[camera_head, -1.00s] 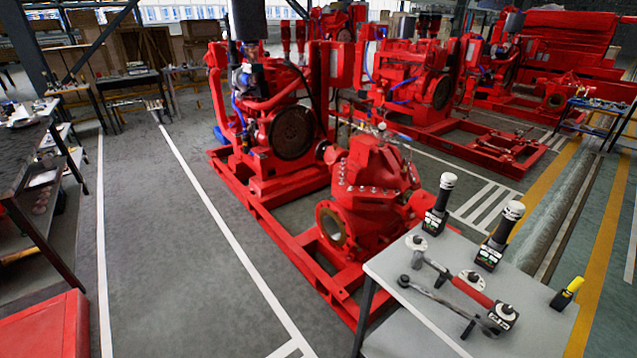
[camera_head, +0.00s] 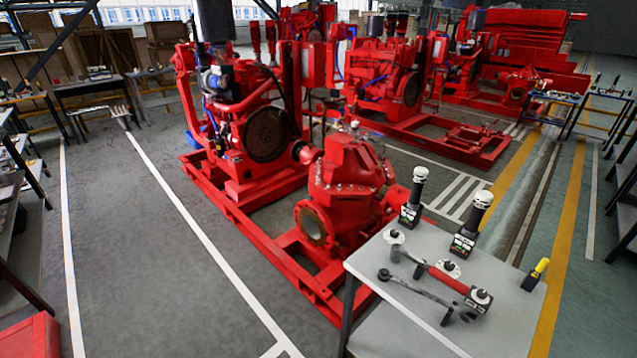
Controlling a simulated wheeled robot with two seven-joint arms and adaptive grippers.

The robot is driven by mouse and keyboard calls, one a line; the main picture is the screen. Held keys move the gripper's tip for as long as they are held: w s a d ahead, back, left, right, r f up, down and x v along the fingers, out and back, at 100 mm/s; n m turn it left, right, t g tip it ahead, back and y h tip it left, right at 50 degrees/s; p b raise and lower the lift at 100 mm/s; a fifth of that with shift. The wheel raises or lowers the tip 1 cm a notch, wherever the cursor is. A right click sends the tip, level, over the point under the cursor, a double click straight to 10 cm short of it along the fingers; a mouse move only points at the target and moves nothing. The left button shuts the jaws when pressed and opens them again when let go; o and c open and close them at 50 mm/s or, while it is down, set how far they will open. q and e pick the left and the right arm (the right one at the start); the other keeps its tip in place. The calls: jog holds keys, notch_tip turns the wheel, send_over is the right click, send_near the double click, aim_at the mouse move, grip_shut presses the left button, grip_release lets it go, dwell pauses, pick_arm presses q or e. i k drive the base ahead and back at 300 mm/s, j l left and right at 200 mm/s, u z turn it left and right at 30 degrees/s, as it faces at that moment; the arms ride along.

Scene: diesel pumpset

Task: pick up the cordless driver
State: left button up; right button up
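A grey-topped table (camera_head: 400,318) at the lower right holds the tools. Two upright black tools with white caps and block-like bases stand at its back, one on the left (camera_head: 413,198) and one on the right (camera_head: 470,226). A red-handled tool (camera_head: 449,279) lies across the middle, with a black block with pale markings (camera_head: 478,300) at its right end. A long dark wrench-like tool (camera_head: 420,292) lies in front of it. I cannot tell for sure which of these is the cordless driver. Neither of my grippers is in view.
A red pumpset (camera_head: 345,180) on a red base frame stands behind and left of the table. A small black and yellow object (camera_head: 536,275) stands at the table's right edge. Open floor (camera_head: 130,270) lies to the left. More benches line the far left and right.

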aim_at(483, 200)
jog(key=i+j+z, duration=0.45)
jog(key=z, duration=0.15)
jog(key=i+j+z, duration=0.3)
jog(key=j+z, duration=0.3)
jog(key=i+j+z, duration=0.1)
jog(key=j+z, duration=0.2)
jog(key=j, duration=0.2)
jog(key=j+z, duration=0.3)
jog(key=i+j, duration=0.05)
jog(key=j, duration=0.05)
